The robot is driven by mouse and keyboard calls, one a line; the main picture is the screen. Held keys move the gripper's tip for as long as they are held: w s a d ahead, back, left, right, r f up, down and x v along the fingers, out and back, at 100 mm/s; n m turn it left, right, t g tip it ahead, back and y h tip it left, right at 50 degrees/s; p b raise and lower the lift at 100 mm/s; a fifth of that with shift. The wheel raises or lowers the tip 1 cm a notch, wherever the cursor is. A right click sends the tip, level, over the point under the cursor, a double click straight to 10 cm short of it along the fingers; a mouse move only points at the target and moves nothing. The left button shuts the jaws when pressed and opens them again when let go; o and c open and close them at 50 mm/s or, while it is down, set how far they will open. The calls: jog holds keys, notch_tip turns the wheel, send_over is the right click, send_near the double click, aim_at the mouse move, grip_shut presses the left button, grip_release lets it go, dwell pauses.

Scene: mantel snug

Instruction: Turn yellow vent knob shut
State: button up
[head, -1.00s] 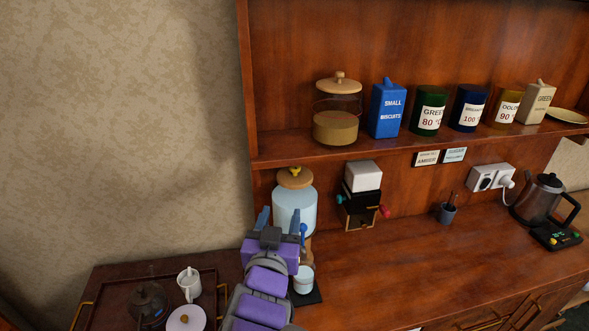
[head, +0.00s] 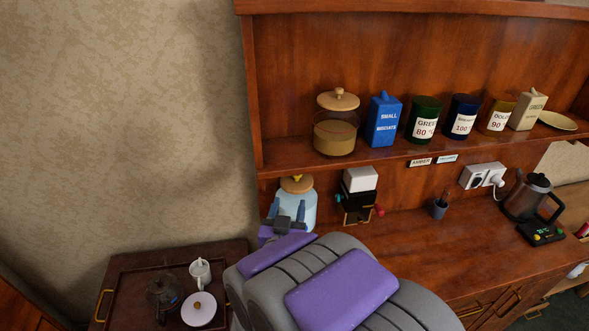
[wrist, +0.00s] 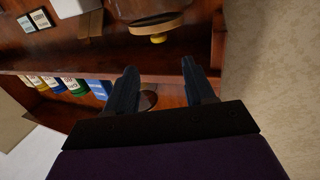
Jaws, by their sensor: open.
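The yellow vent knob (head: 296,178) sits on top of the round wooden lid (head: 299,187) of a pale blue glass dispenser (head: 309,206). In the wrist view the yellow knob (wrist: 158,39) shows ahead, just beyond the fingertips and roughly centred between them, with the lid (wrist: 160,24) behind it. My gripper (head: 287,203) is open and empty in front of the dispenser, its blue fingers pointing up, below the knob in the head view. In the wrist view my gripper (wrist: 159,64) has a clear gap to the knob. The dispenser's lower part is hidden behind my arm.
A shelf (head: 390,151) above carries a glass jar (head: 335,136) and several tins. A black and white grinder-like box (head: 358,193) hangs right of the dispenser. A tray (head: 135,275) with a teapot and white cup stands at left.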

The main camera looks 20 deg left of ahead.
aim_at(295, 177)
jog(key=x, duration=1.1)
jog(key=shift+w, duration=0.1)
jog(key=c, duration=1)
jog(key=shift+a+r+h+p, duration=0.2)
jog(key=shift+h+p, duration=0.1)
jog(key=shift+p, duration=0.5)
jog(key=shift+d+f+m+h, duration=0.1)
jog(key=shift+f+m+h, duration=0.05)
jog(key=shift+m+h, duration=0.2)
jog(key=o, duration=1)
